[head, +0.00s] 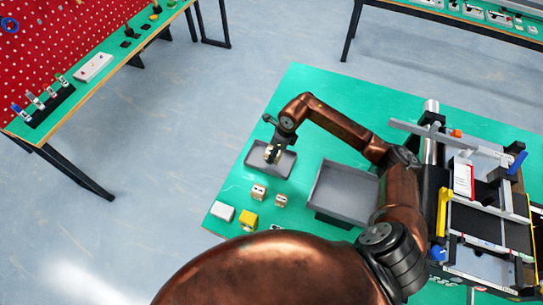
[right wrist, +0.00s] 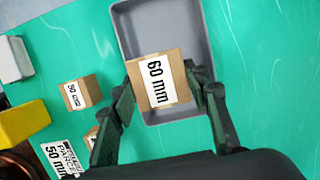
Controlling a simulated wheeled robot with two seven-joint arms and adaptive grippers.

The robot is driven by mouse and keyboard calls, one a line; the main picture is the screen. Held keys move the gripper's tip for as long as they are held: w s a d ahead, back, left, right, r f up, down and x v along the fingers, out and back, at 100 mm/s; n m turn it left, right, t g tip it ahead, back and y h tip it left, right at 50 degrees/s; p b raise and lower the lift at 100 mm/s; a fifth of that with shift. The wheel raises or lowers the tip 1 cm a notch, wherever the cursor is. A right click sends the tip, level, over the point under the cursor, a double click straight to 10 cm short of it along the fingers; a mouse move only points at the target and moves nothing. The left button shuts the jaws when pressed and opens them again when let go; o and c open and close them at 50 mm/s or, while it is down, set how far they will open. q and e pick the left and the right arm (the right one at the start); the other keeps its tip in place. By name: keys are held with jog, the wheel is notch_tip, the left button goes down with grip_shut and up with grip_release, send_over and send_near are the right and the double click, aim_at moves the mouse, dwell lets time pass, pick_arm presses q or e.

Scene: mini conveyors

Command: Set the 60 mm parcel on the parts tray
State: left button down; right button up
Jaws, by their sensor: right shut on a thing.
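The 60 mm parcel (right wrist: 158,82) is a brown cardboard cube with a white "60 mm" label. My right gripper (head: 272,151) is shut on it, a finger on each side, as the right wrist view (right wrist: 164,90) shows. The parcel is over a small shallow grey tray (head: 286,163), which also shows behind it in the right wrist view (right wrist: 186,30). In that view the parcel covers the lower left part of the tray. I cannot tell whether it touches the tray floor. My left gripper is not in view.
Small parcels (head: 259,192) (head: 281,200), a yellow block (head: 248,219) and a white block (head: 222,211) stand on the green table in front of the tray. A larger grey bin (head: 318,202) is to the right, then conveyor equipment (head: 486,222).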

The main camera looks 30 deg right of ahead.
jog(key=shift+w+f, duration=1.05)
jog(key=shift+f, duration=0.15)
jog(key=shift+s+d+x, duration=0.1)
jog(key=shift+s+x, duration=0.05)
jog(key=shift+x, duration=0.6)
jog(key=shift+s+d+x, duration=0.1)
jog(key=shift+d+x, duration=0.05)
jog(key=shift+x, duration=0.55)
jog(key=shift+f, duration=0.15)
jog(key=shift+f, duration=0.15)
jog(key=o, duration=1.2)
